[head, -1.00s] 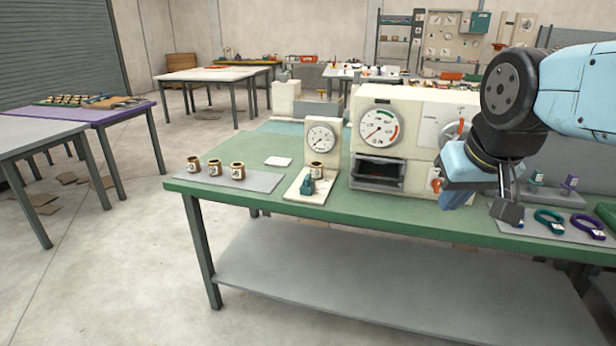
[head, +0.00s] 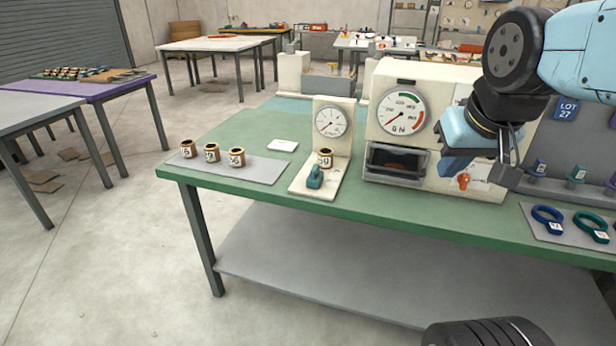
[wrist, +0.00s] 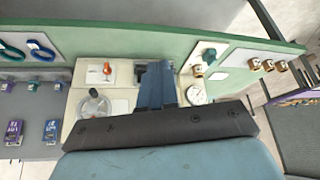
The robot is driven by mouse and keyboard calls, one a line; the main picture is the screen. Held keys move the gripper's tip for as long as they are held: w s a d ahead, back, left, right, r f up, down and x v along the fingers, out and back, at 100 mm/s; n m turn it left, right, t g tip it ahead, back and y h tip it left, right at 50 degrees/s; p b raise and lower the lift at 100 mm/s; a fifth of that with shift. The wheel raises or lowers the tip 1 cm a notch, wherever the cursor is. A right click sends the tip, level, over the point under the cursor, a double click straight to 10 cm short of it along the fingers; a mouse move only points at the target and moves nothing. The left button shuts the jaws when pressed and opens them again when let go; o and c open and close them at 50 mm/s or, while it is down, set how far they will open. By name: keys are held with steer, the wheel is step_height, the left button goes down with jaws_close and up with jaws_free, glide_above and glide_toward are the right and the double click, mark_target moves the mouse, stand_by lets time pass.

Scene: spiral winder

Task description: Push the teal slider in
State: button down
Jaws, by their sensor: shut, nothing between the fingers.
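The teal slider (head: 315,177) stands at the front of a small cream gauge fixture (head: 330,186), in front of a brass cup (head: 325,159) with a pale label. The fixture has a round dial (head: 331,121) on its upright back. In the wrist view the teal slider (wrist: 209,56) shows beyond my fingers, to the right. My gripper (head: 508,174) is shut and empty. It hangs in front of the right part of the big cream machine, well to the right of the slider and apart from it. In the wrist view my shut gripper (wrist: 158,76) points at the machine's side of the bench.
The cream machine (head: 378,128) with a gauge and dark slot stands right of the fixture. Several brass cups (head: 211,153) stand on a grey mat at left. A white pad (head: 283,146) lies behind it. Coloured rings (head: 591,226) lie at right. The bench front (head: 400,212) is clear.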

steer(key=w+d+f+n+g+h, duration=0.2)
steer(key=w+f+n+g+h, duration=0.3)
steer(key=f+n, duration=0.25)
steer(key=n+t+h, duration=0.1)
steer(key=n+t, duration=1.5)
steer(key=n, duration=0.9)
glide_toward(316, 169)
steer(key=shift+m, duration=0.25)
steer(key=w, duration=0.1)
steer(key=w+f, duration=0.1)
steer(key=w, duration=0.1)
steer(key=w+d+f, duration=0.1)
steer(key=w, duration=0.1)
steer(key=shift+w, duration=0.1)
steer(key=x, duration=0.6)
steer(key=shift+d+r, duration=0.1)
steer(key=shift+w+r, duration=0.1)
steer(key=shift+w, duration=0.1)
steer(key=shift+d+r, duration=0.1)
